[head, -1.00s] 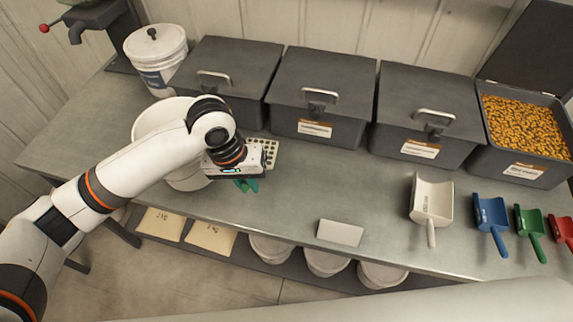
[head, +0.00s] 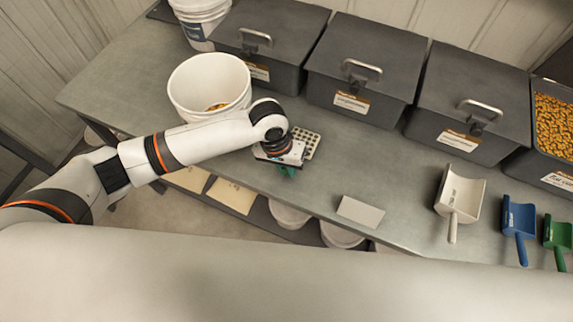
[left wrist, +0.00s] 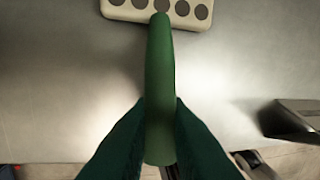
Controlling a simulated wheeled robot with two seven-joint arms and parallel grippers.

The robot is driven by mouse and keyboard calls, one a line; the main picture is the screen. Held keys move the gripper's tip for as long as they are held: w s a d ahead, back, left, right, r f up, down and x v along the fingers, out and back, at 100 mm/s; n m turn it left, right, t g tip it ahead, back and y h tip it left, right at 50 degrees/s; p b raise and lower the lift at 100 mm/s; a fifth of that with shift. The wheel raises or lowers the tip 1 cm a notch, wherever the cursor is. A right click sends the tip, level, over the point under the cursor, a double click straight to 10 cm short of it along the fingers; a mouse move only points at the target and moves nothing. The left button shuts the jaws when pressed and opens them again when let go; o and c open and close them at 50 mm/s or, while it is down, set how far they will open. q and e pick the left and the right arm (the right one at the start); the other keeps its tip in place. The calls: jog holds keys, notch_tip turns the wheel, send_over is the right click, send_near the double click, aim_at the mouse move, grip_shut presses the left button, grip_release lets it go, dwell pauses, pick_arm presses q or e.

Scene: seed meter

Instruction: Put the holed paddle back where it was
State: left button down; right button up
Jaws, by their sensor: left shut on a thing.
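The holed paddle has a cream head (head: 307,142) with rows of dark holes and a green handle (left wrist: 160,90). My left gripper (head: 287,170) is shut on the handle. The head of the paddle points away from me, towards the lidded bins, and looks roughly level over the worktop. I cannot tell whether it touches the metal. In the left wrist view the green fingertips (left wrist: 160,130) clasp the handle from both sides, and the head shows at the top edge. My right gripper is not in view.
An open white bucket (head: 209,85) with some grain inside stands left of the paddle. Dark lidded bins (head: 358,60) line the back. A blank pale plate (head: 361,212) lies near the front edge. White (head: 460,193), blue (head: 517,222) and green (head: 557,236) scoops lie at right.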

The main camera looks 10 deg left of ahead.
pick_arm(q)
jog(key=c, duration=1.4)
grip_release()
jog(key=shift+f, duration=0.1)
notch_tip(320, 180, up, 12)
jog(key=a, duration=0.2)
jog(key=shift+w+b, duration=0.15)
jog(key=shift+b, duration=0.3)
